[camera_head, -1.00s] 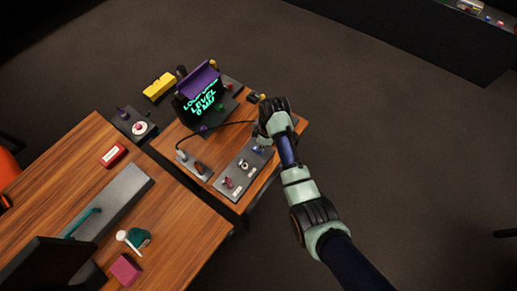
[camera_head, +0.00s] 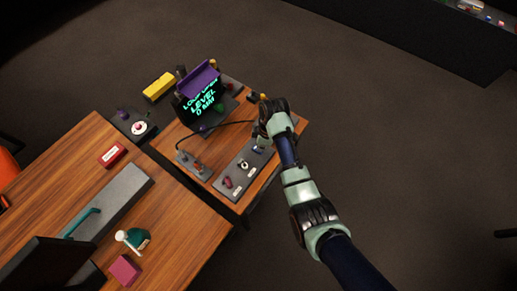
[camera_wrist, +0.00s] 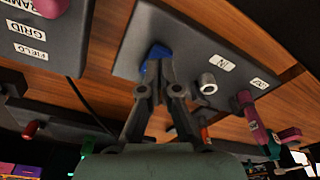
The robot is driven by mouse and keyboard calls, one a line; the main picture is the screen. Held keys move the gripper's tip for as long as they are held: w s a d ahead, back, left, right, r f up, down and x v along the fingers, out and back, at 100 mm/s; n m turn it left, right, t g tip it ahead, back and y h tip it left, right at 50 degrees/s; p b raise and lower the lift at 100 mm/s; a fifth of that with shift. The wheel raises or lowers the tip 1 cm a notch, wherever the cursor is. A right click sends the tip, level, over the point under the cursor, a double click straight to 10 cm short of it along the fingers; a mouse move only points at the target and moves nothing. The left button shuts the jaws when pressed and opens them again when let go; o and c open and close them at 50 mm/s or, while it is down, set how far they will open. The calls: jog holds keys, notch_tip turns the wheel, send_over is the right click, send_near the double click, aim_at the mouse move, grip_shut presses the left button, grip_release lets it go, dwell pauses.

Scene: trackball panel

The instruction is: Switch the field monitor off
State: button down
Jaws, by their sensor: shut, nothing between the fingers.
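The field monitor (camera_head: 203,100) stands at the back of the small wooden table, under a purple hood. Its screen is lit with green text, including "LEVEL". My gripper (camera_head: 260,143) is over the far end of the dark control panel (camera_head: 238,171), right of the monitor. In the wrist view my gripper (camera_wrist: 160,65) is shut and empty. Its tips are close to a blue control (camera_wrist: 150,70) on a grey panel; I cannot tell whether they touch, and they partly hide it. Labels reading "GRID" and "FIELD" (camera_wrist: 33,53) show on another panel at upper left.
A small panel with a red-tipped lever (camera_head: 195,165) sits left of the control panel, and a black cable arches behind. A larger wooden desk (camera_head: 185,215) adjoins at left, with a teal-handled grey slab. Open floor lies right of my arm.

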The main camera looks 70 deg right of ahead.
jog(key=shift+f+b, duration=0.4)
jog(key=shift+f, duration=0.4)
jog(key=shift+r, duration=0.1)
notch_tip(320, 180, up, 7)
jog(key=p, duration=0.7)
jog(key=shift+p, duration=0.4)
dwell(0.3)
